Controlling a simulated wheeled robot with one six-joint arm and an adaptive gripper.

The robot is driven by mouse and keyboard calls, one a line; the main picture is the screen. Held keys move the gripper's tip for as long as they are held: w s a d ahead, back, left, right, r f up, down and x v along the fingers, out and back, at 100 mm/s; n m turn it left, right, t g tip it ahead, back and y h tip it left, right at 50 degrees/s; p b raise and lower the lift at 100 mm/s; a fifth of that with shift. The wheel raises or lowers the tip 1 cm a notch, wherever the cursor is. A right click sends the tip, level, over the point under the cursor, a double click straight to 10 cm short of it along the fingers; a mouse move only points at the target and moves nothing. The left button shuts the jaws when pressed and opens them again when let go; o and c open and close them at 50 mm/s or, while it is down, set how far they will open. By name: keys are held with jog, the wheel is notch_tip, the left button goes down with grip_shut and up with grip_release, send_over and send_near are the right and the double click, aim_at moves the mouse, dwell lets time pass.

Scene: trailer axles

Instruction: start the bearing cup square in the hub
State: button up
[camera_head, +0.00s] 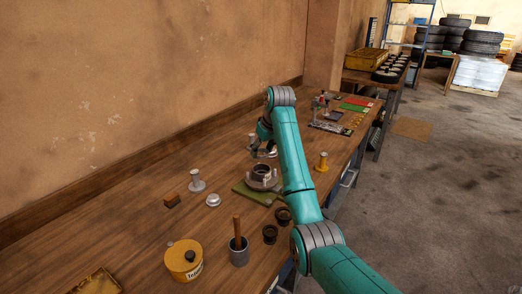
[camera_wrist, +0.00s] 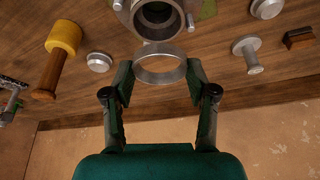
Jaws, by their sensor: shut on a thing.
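The bearing cup (camera_wrist: 160,78) is a plain silver ring. My gripper (camera_wrist: 160,68) is shut on it, one finger on each side, in the wrist view. The hub (camera_wrist: 128,14) is a grey metal casting with a round dark bore, at the top of the wrist view and partly cut off. The cup is held apart from the bore, by how much I cannot tell. In the head view the hub (camera_head: 263,184) sits on a green mat (camera_head: 243,190) on the bench. My gripper (camera_head: 263,148) is above and behind it; the cup is hard to make out there.
A wall runs behind.

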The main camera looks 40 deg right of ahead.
jog(key=shift+f, duration=0.15)
jog(key=shift+d+f, duration=0.15)
jog(key=shift+f, duration=2.4)
jog(key=shift+f, duration=0.35)
jog(key=o, duration=1.3)
jog(key=shift+c, duration=0.2)
jog(key=v, duration=0.7)
jog(key=shift+s+r, duration=0.15)
jog(key=shift+r, duration=0.1)
